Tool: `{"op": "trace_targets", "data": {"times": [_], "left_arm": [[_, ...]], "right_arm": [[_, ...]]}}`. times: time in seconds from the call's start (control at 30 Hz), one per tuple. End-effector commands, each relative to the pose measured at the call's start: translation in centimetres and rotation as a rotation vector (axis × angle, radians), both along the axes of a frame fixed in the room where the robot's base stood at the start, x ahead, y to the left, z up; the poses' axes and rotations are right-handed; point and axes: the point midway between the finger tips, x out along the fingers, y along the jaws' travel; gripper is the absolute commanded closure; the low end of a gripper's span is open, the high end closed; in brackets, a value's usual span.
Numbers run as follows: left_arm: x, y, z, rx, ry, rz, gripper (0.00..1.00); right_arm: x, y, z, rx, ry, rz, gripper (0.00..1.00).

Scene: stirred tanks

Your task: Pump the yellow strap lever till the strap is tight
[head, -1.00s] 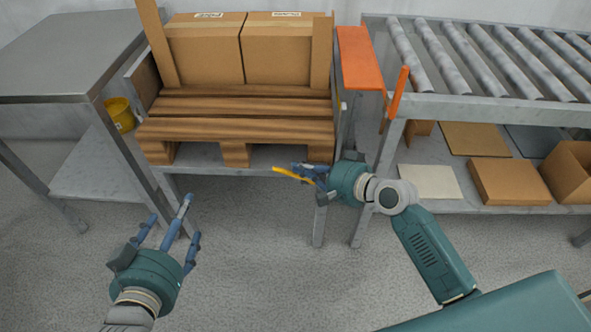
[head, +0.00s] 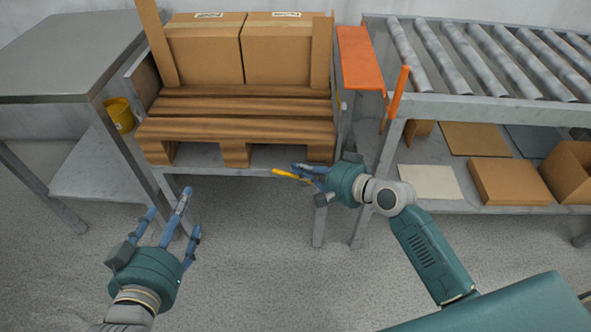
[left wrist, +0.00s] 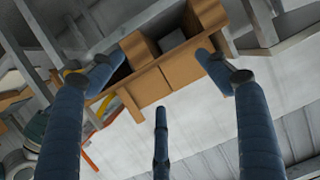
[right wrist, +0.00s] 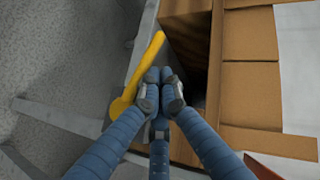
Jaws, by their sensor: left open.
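The yellow lever (head: 284,173) sticks out to the left of my right gripper (head: 303,171), in front of the pallet's right front corner. In the right wrist view the lever (right wrist: 146,63) runs up along the left side of the fingers. My right gripper (right wrist: 161,88) has its fingers pressed together beside the lever, with no lever visible between them. Whether they touch it I cannot tell. A small yellow bit (head: 338,103) shows at the load's right edge; I cannot tell if it is strap. My left gripper (head: 172,228) is open and empty, low on the left.
Two cartons (head: 205,55) stand on a wooden pallet (head: 235,130) on a grey stand. A steel table (head: 75,55) is at left, with a yellow bucket (head: 119,114) behind its leg. A roller conveyor (head: 480,60) and an orange plate (head: 361,58) are at right. The front floor is clear.

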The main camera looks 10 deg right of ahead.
Motion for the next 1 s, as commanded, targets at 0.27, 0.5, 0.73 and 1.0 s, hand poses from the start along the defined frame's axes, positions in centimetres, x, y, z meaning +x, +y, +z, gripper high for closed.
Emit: {"op": "trace_targets", "data": {"times": [0.27, 0.5, 0.73, 1.0], "left_arm": [[0.1, -0.1, 0.2, -0.003, -0.012, -0.001, 0.24], [0.1, -0.1, 0.3, -0.006, -0.019, -0.002, 0.24], [0.2, -0.2, 0.7, -0.01, -0.036, -0.003, 0.24], [0.3, -0.3, 0.8, -0.012, -0.043, -0.003, 0.24]], "right_arm": [[-0.2, 0.2, -0.7, -0.003, 0.012, 0.003, 1.0], [-0.2, 0.3, -1.0, -0.003, 0.015, 0.004, 1.0], [-0.3, 0.3, -1.3, -0.004, 0.018, 0.005, 1.0], [-0.3, 0.5, -1.5, -0.005, 0.02, 0.005, 1.0]]}}
